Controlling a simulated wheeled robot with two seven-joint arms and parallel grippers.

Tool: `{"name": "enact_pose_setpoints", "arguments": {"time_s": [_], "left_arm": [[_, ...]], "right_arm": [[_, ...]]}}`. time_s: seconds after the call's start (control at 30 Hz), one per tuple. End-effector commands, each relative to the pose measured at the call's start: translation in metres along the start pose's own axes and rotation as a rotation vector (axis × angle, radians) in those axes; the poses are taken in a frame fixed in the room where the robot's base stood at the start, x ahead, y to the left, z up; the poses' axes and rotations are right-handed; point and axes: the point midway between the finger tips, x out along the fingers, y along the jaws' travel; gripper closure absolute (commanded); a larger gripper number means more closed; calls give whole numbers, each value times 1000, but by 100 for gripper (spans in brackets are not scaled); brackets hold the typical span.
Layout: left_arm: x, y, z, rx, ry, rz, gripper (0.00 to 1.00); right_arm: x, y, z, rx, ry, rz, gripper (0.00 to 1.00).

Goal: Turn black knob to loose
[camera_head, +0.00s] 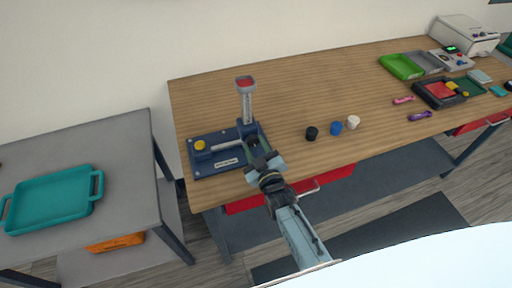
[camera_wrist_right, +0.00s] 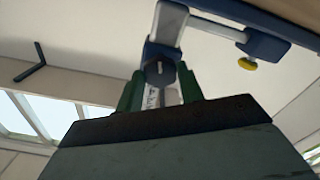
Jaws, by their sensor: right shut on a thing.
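The blue fixture (camera_head: 212,166) stands at the left front of the wooden table, with a clear graduated column topped by a red-and-grey cup (camera_head: 245,84). A yellow knob (camera_head: 200,145) sits on its left part and also shows in the wrist view (camera_wrist_right: 246,64). The black knob (camera_wrist_right: 159,70), with a pale mark on its face, shows in the wrist view between the green fingers of my right gripper (camera_wrist_right: 160,86). In the head view my right gripper (camera_head: 255,147) is at the column's foot, shut on the knob and largely hiding it. My left gripper is not in view.
Black (camera_head: 311,133), blue (camera_head: 336,128) and white (camera_head: 353,122) caps stand right of the fixture. Trays, including a green one (camera_head: 401,67), and a white machine (camera_head: 464,36) are farther right. A grey table with a teal tray (camera_head: 50,200) stands left, across a gap.

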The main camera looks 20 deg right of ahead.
Motion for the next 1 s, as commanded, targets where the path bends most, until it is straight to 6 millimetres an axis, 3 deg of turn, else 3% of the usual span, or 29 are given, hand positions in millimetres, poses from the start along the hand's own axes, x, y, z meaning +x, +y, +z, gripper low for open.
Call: {"name": "enact_pose_setpoints", "arguments": {"time_s": [0.7,0.73,0.87,1.0], "left_arm": [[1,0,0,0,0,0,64],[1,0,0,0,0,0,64],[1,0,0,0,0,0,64],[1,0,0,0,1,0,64]], "right_arm": [[-1,0,2,-73,-4,-2,85],[-1,0,2,-73,-4,-2,59],[-1,0,1,-72,-3,-1,42],[0,0,1,-72,-2,-1,41]]}}
